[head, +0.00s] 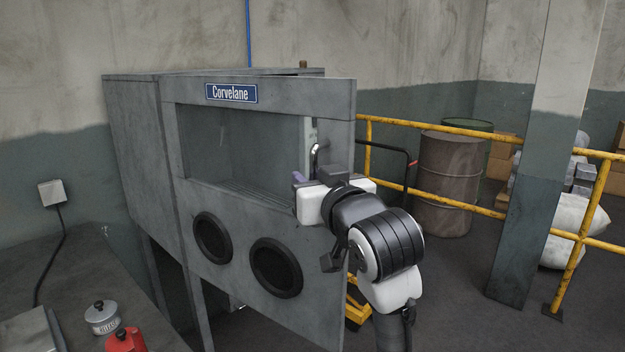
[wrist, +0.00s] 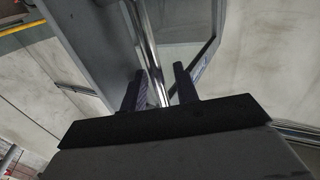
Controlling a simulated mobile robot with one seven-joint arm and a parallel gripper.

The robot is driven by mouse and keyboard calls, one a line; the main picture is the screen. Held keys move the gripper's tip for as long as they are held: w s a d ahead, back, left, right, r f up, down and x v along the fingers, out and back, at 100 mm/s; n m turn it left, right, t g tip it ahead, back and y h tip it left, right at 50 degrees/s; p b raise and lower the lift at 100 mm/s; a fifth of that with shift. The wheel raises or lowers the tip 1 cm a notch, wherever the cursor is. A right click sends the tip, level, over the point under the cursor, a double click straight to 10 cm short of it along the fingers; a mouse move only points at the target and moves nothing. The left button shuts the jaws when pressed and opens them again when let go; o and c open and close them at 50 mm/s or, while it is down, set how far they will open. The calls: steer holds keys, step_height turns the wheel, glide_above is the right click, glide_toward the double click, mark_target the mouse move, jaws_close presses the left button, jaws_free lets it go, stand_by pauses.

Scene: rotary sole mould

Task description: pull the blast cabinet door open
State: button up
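The grey blast cabinet (head: 134,130) stands against the wall in the head view. Its front door (head: 334,97) has a "Corvelane" sign, a window and two round black ports. The door's right side appears swung outward from the body, so it looks ajar. A chrome handle (head: 316,152) is near the door's right edge, partly hidden by my gripper (head: 306,179). In the wrist view, the chrome handle bar (wrist: 149,50) runs between the two dark fingers of my gripper (wrist: 158,85). Narrow gaps show on both sides of the bar, so the fingers look open around it.
A yellow railing (head: 450,195) and a grey-green pillar (head: 540,160) stand to the right, with a rusty drum (head: 448,180) behind the rail. A worktop (head: 80,262) at the lower left holds a round tin (head: 101,318) and a red can (head: 126,341).

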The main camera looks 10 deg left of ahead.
steer(key=b+v, duration=0.3)
steer(key=v, duration=1.1)
steer(key=shift+w+a, duration=0.1)
